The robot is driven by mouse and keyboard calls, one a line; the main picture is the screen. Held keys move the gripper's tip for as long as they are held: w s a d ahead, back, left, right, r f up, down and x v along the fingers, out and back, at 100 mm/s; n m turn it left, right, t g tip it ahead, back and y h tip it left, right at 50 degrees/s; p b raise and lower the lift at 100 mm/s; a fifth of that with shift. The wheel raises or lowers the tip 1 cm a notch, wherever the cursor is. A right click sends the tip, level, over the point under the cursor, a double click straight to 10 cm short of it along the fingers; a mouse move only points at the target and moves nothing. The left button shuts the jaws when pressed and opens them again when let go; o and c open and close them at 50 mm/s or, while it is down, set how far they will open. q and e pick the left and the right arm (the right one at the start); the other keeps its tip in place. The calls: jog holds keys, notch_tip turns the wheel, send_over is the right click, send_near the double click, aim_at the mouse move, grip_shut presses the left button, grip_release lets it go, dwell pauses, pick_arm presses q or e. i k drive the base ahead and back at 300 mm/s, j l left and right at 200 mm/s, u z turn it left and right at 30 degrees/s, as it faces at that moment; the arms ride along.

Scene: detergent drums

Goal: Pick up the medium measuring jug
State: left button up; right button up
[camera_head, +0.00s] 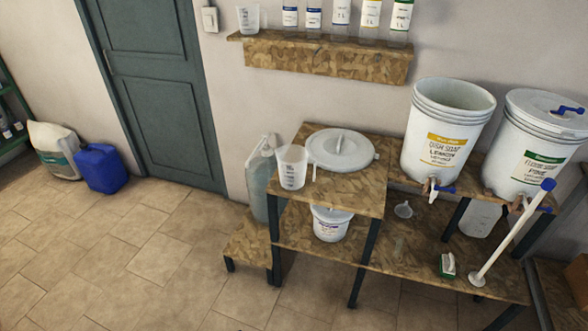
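A clear measuring jug (291,168) with dark markings stands upright on the left end of the raised wooden stand (348,196), close to its edge. Another clear jug (248,19) stands at the left end of the wall shelf. A translucent vessel (480,219) sits low under the right drum, partly hidden. I cannot tell for sure which of these is the medium one. Neither of my grippers is in view.
A white lid (341,149) lies beside the jug on the stand. Open lemon drum (449,124) and lidded pine drum (536,139) stand right. A long white paddle (513,232) leans there. A grey container (259,183) stands left of the stand.

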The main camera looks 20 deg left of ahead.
aim_at(293, 160)
jog(key=i+j, duration=0.25)
jog(key=j, duration=0.15)
jog(key=i+j, duration=0.2)
jog(key=j, duration=0.15)
jog(key=i+j, duration=0.25)
jog(key=j, duration=0.15)
jog(key=i+j, duration=0.2)
jog(key=j, duration=0.15)
jog(key=i+j+z, duration=0.1)
jog(key=i+j, duration=0.15)
jog(key=j, duration=0.15)
jog(key=i+j, duration=0.2)
jog(key=j, duration=0.2)
